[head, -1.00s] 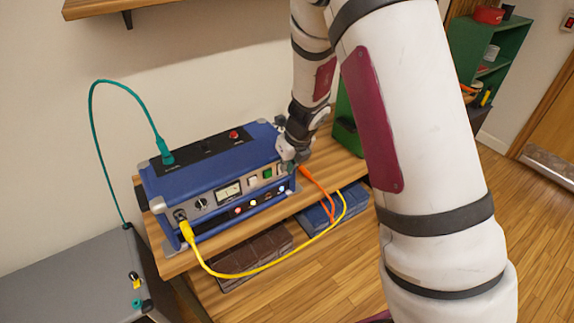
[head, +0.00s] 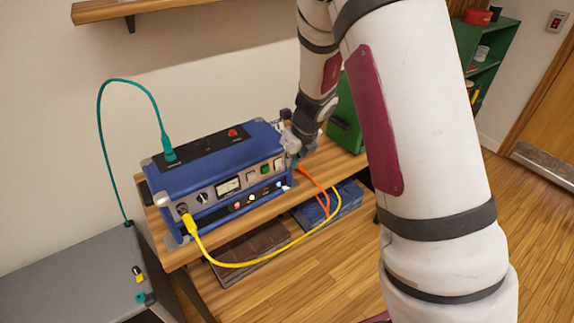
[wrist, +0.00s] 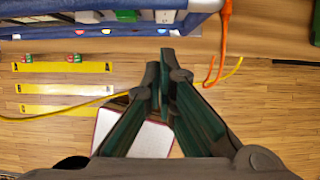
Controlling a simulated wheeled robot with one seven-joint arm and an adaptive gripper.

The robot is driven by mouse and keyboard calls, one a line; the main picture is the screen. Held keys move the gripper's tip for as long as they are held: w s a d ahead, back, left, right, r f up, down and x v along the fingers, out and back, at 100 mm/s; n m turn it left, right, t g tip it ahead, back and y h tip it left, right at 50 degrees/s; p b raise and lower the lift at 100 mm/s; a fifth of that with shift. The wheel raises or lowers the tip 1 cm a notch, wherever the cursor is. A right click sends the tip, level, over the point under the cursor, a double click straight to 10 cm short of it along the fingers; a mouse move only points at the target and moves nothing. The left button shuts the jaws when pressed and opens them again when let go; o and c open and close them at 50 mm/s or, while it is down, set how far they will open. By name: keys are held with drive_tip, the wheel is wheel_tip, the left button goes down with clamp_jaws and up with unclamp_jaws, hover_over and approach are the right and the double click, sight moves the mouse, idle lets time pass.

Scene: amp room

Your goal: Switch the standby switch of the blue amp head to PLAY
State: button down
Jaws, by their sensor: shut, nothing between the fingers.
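The blue amp head (head: 215,171) stands on a wooden shelf against the wall. Its front panel has a meter, a knob, a white switch (head: 250,176), a green switch (head: 265,170) and a row of small lights. Which of these is the standby switch, and its position, is too small to read. My gripper (head: 293,160) is at the right end of the amp's front, partly hidden by my own arm. In the wrist view the fingers of my gripper (wrist: 159,75) are shut and empty, just below the amp's front edge (wrist: 110,28), apart from it in the picture.
A yellow cable (head: 245,264) and an orange cable (head: 318,187) hang before the amp. A teal cable (head: 101,130) plugs into its top. A green box (head: 345,120) stands close at right. A grey cabinet (head: 70,285) is at lower left. Open floor lies in front.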

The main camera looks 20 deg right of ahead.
drive_tip(key=w+p+v, duration=0.1)
drive_tip(key=v, duration=0.6)
drive_tip(key=shift+a+r, duration=0.2)
drive_tip(key=shift+r, duration=0.35)
drive_tip(key=shift+w, duration=0.15)
drive_tip(key=s+a+r+n+y, duration=0.1)
drive_tip(key=s+a+r+n, duration=0.1)
drive_tip(key=s+r+n, duration=0.5)
drive_tip(key=s+a+r+n+y, duration=0.1)
drive_tip(key=s+a+r+n, duration=0.2)
drive_tip(key=s+r+n, duration=0.4)
drive_tip(key=s+d+r+n+h, duration=0.1)
drive_tip(key=s+r+n, duration=0.1)
drive_tip(key=s+n, duration=0.6)
drive_tip(key=s+d+r+n+t+h, duration=0.1)
drive_tip(key=s+r+n+h, duration=0.1)
drive_tip(key=s+n, duration=0.6)
drive_tip(key=r+n, duration=0.1)
drive_tip(key=n, duration=0.1)
drive_tip(key=shift+s+r+n, duration=0.3)
drive_tip(key=shift+s+n, duration=0.1)
